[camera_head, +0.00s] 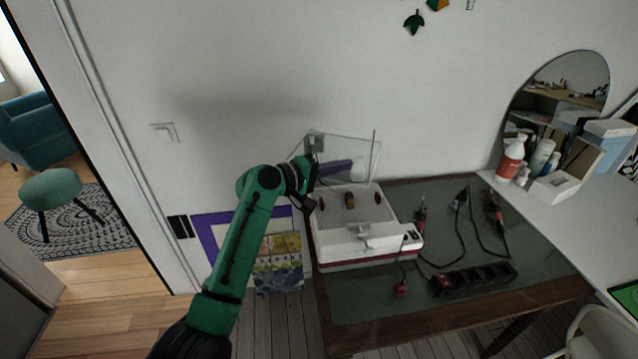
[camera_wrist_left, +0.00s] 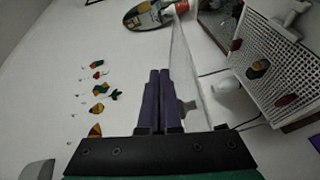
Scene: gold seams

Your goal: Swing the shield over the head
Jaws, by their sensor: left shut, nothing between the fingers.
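The shield (camera_head: 358,150) is a clear upright panel at the back of a white machine (camera_head: 340,246) with a perforated top. In the left wrist view the shield (camera_wrist_left: 185,70) stands just right of my fingers, between them and the perforated plate (camera_wrist_left: 275,62). My left gripper (camera_head: 350,165) has purple fingers and is shut and empty. It lies on the wall side of the shield, close to it; I cannot tell whether they touch. A white fitting (camera_head: 365,236) sits at the machine's front; I cannot clearly make out the head. My right gripper is out of view.
The machine stands on a dark green table (camera_head: 450,310). Red-handled tools with cords and a black power strip (camera_head: 475,280) lie right of it. A mirror (camera_head: 560,85) and bottles (camera_head: 511,158) stand farther right. The wall is close behind the shield.

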